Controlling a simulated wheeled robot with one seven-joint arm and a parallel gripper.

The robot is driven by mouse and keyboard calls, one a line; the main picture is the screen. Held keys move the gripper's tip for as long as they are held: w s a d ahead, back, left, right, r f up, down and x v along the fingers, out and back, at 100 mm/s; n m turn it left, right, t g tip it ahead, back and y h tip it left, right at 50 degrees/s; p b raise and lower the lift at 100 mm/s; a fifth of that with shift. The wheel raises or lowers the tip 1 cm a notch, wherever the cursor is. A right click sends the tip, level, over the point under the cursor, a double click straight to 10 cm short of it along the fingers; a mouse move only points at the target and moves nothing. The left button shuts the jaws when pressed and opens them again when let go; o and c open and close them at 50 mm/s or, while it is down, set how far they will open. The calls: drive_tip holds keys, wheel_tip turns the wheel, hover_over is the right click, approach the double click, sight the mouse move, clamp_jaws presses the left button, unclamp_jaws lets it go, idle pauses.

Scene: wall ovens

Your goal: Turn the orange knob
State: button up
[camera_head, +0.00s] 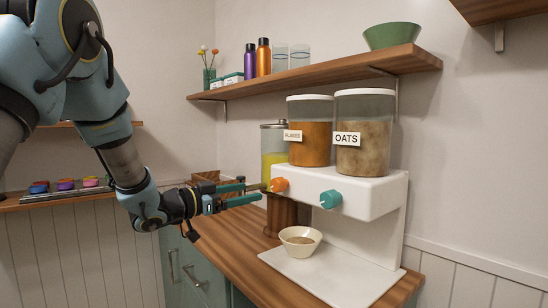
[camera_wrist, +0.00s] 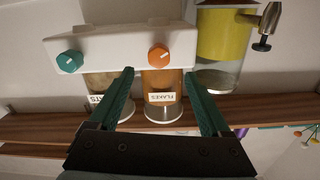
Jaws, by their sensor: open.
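The orange knob (camera_head: 279,185) is on the front of the white dispenser (camera_head: 372,196), below the clear container labelled FLAKES (camera_head: 311,131). My gripper (camera_head: 252,191) is open and empty, with its fingers pointing at the orange knob. In the wrist view, which is upside down, the orange knob (camera_wrist: 159,57) appears just beyond and between the two green fingertips (camera_wrist: 160,72). No contact shows. A teal knob (camera_head: 331,199) sits to the right on the same front, below the container labelled OATS (camera_head: 364,132).
A bowl (camera_head: 300,240) with brownish contents stands on the dispenser's white base (camera_head: 335,275). A jar of yellow liquid (camera_head: 273,150) with a tap stands left of the dispenser. A wooden shelf (camera_head: 320,72) runs above. The space in front of the knobs is otherwise clear.

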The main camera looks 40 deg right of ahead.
sight(274, 187)
drive_tip(key=d+p, duration=0.2)
drive_tip(key=d, duration=0.1)
drive_tip(key=d+n+p, duration=0.1)
drive_tip(key=d+p, duration=0.1)
drive_tip(key=d, duration=0.1)
drive_tip(key=s+d+n+p, duration=0.1)
drive_tip(key=d+p, duration=0.1)
drive_tip(key=d, duration=0.2)
drive_tip(key=shift+d, duration=0.1)
idle(0.3)
clamp_jaws()
idle(0.5)
